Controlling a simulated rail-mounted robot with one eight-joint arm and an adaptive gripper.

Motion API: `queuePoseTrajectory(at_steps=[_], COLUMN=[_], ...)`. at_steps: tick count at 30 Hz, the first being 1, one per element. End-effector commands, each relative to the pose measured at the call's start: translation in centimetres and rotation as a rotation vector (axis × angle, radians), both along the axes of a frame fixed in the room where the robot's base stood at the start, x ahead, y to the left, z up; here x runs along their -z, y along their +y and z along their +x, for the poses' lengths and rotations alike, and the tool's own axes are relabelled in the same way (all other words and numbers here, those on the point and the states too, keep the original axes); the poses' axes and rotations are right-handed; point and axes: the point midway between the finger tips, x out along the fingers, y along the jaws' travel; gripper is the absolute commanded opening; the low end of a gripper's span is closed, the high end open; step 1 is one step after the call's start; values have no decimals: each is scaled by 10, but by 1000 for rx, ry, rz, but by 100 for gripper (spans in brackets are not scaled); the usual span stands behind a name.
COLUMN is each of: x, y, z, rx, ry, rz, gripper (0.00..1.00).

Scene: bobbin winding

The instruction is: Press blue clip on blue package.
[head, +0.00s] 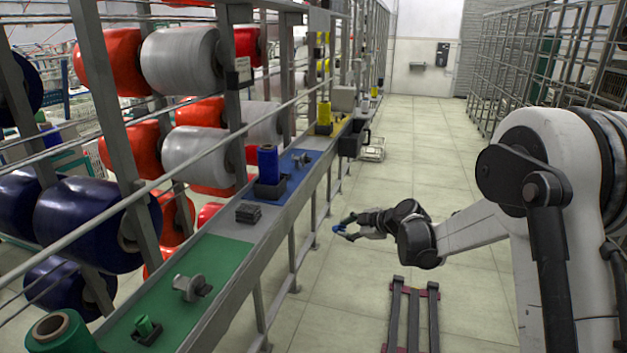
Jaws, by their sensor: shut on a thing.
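My gripper (346,230) is at mid-frame, out over the aisle to the right of the shelf, apart from it. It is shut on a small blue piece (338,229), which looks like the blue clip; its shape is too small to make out. A blue spool (268,162), likely the blue package, stands upright in a black holder (268,189) on the blue section of the shelf (318,148). A grey metal part (302,160) sits beside it on the same section.
The long shelf also has a green section (222,256) with a metal part (192,287) and a green spool (62,332). A yellow spool (324,113) stands farther back. Rails and a rack with large spools (180,60) line the left. Floor rails (414,310) lie below my arm.

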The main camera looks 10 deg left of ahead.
Motion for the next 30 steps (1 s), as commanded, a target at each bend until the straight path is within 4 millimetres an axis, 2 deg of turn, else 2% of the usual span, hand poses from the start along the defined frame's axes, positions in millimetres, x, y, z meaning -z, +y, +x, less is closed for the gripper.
queuePoseTrajectory(at_steps=[1,7,12,15,21,30], x=[-4,-40,-77,-96,-115,-117], y=[10,60,96,110,123,134], z=[11,47,72,83,94,95], rx=[-64,-331,-448,-470,-470,-468], ry=[-24,-110,-150,-168,-186,-186], rz=[44,264,429,497,554,556], gripper=[0,0,0,0,0,0])
